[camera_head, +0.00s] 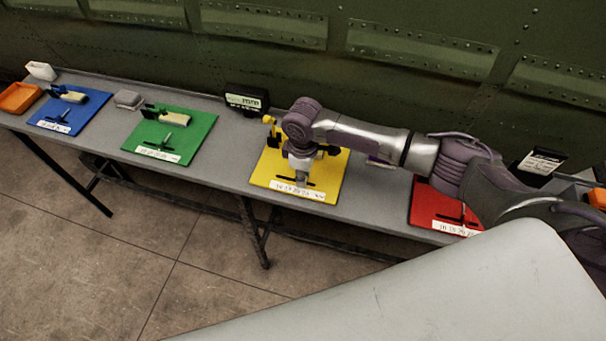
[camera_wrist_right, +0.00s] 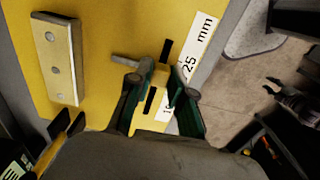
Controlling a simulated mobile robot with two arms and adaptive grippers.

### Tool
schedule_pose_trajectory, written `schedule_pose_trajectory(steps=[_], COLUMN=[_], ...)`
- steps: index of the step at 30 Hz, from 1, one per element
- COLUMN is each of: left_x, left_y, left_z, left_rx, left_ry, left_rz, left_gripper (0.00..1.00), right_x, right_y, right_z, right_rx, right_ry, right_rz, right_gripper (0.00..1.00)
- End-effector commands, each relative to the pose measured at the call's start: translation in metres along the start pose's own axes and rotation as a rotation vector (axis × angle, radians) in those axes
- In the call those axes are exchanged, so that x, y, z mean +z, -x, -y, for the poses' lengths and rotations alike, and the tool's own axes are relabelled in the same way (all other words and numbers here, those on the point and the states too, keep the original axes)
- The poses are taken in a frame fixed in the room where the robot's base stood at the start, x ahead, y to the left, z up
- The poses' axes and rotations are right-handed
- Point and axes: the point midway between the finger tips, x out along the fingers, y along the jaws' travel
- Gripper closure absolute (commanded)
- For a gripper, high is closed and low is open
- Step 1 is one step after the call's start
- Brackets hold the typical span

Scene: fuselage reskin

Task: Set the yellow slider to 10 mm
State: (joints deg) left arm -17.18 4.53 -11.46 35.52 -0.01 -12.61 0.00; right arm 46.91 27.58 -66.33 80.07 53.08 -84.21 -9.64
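The yellow board (camera_head: 333,172) lies on the long table, with a white scale strip (camera_head: 297,190) at its front edge. In the right wrist view the strip (camera_wrist_right: 192,62) shows "25 mm"; its lower numbers are partly hidden. The yellow slider (camera_wrist_right: 158,78) sits over a dark slot beside the strip, with a grey rod (camera_wrist_right: 127,62) at its left. My right gripper (camera_wrist_right: 161,72) is down at the board, one finger on either side of the slider. Whether the fingers press on it is unclear. It also shows in the head view (camera_head: 301,180). My left gripper is not visible.
Blue (camera_head: 82,118), green (camera_head: 195,140) and red (camera_head: 424,207) boards share the table. A small display (camera_head: 244,100) stands behind the yellow board. A block with screw heads (camera_wrist_right: 58,58) lies on the yellow board. The green fuselage wall (camera_head: 290,65) closes off the back.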

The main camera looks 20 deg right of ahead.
Motion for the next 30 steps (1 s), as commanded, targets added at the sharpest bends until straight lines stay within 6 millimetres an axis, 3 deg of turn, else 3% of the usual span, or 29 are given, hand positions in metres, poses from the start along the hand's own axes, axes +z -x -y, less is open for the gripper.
schedule_pose_trajectory(steps=[10,19,30], left_x=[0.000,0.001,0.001], left_y=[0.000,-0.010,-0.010], left_z=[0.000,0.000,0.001], left_rx=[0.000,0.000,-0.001], left_ry=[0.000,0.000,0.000], left_rz=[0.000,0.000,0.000], left_gripper=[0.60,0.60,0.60], right_x=[-0.002,-0.054,-0.063], right_y=[0.000,-0.001,0.001], right_z=[0.000,0.000,0.000], right_rx=[0.000,0.000,-0.001], right_ry=[0.000,-0.001,-0.001], right_rz=[-0.001,-0.003,-0.007], right_gripper=[1.00,1.00,1.00])
